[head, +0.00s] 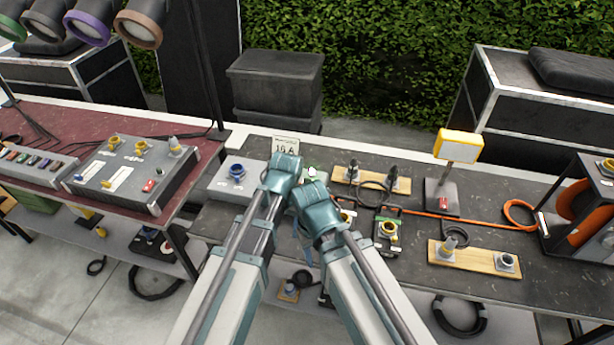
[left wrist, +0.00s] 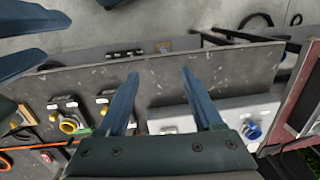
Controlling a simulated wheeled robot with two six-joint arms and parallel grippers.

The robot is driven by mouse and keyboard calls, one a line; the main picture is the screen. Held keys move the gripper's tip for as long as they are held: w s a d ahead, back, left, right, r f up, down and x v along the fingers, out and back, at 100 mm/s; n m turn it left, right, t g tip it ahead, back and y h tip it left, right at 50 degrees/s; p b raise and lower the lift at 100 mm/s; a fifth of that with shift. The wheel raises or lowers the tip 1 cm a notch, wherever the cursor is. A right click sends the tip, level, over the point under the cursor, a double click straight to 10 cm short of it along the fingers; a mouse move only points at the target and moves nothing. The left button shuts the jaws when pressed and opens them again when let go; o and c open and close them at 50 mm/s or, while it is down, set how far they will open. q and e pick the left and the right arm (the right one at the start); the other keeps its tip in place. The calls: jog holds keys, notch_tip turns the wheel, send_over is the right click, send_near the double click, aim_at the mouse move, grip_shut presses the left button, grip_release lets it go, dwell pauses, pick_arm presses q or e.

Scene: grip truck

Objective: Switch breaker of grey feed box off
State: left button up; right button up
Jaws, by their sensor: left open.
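The grey feed box (head: 225,178) with a blue socket (head: 237,171) stands on the dark table, left of my left gripper (head: 284,178). In the left wrist view the box (left wrist: 232,108) and its blue socket (left wrist: 252,131) lie partly behind the gripper body. The left gripper (left wrist: 164,76) is open and empty, its two fingers wide apart above the box's edge and the table. My right gripper (head: 316,210) is close beside it; in the left wrist view its two fingers (left wrist: 52,40) are apart with nothing between. I cannot make out the breaker's position.
A "16 A" sign (head: 285,146) stands behind the grippers. A larger grey panel (head: 130,180) with yellow sockets is on the red table at left.

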pick_arm(q)
notch_tip(320, 180, up, 4)
jog(key=h+p, duration=0.1)
jog(key=p, duration=0.3)
send_over(307, 179)
jog(key=shift+w+d, duration=0.1)
jog(key=shift+d, duration=0.05)
jog(key=shift+f, duration=0.1)
notch_tip(307, 179, down, 14)
jog(key=b, duration=1.4)
jog(key=shift+r, duration=0.2)
grip_shut()
